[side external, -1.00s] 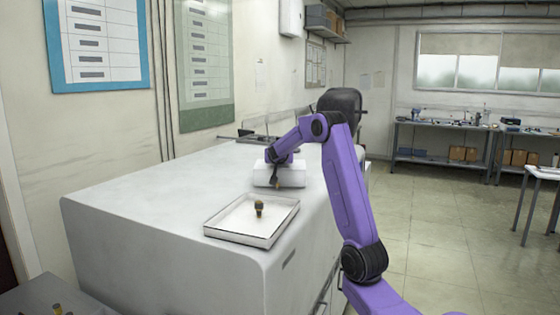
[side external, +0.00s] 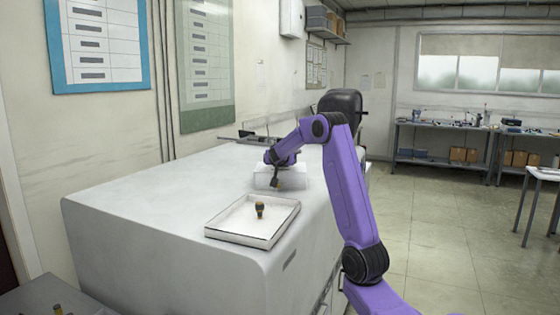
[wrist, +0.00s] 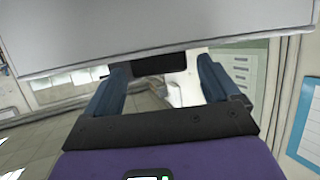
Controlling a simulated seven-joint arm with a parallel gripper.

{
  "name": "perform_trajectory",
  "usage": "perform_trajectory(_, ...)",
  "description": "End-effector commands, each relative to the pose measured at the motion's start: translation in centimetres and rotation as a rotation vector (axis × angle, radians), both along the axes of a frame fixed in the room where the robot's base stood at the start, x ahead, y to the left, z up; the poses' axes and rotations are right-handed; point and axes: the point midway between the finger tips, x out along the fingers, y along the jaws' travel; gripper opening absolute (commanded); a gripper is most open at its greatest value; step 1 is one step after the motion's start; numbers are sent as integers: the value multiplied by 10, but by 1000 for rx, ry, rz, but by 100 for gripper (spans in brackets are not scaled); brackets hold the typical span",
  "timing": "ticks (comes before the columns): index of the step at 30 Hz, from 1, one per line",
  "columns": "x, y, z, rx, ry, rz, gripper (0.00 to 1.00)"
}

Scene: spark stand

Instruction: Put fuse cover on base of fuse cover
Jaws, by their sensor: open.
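A small upright piece with a dark top and a brassy lower part (side external: 260,209) stands in a shallow white tray (side external: 222,234) on the bench. I cannot tell whether it is the fuse cover or its base. My gripper (side external: 275,184) is behind the tray, in front of a white block (side external: 296,179). In the wrist view my gripper (wrist: 165,72) has its two blue-grey fingers wide apart. A dark shape (wrist: 160,63) shows between them; I cannot tell what it is.
The pale bench top (side external: 150,200) is clear left of the tray. A dark flat item (side external: 250,139) lies at the back by the wall. Another small brassy piece (side external: 58,309) shows on a lower grey surface at bottom left.

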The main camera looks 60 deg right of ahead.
Motion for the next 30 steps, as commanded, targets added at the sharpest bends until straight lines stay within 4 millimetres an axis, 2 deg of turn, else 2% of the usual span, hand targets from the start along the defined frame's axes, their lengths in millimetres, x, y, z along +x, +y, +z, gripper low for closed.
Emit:
perform_trajectory(18,-35,86,34,0,-2,2,89)
perform_trajectory(23,-40,99,38,0,-2,2,89)
perform_trajectory(24,-41,100,39,0,-1,1,94)
perform_trajectory(30,-42,103,40,1,0,1,94)
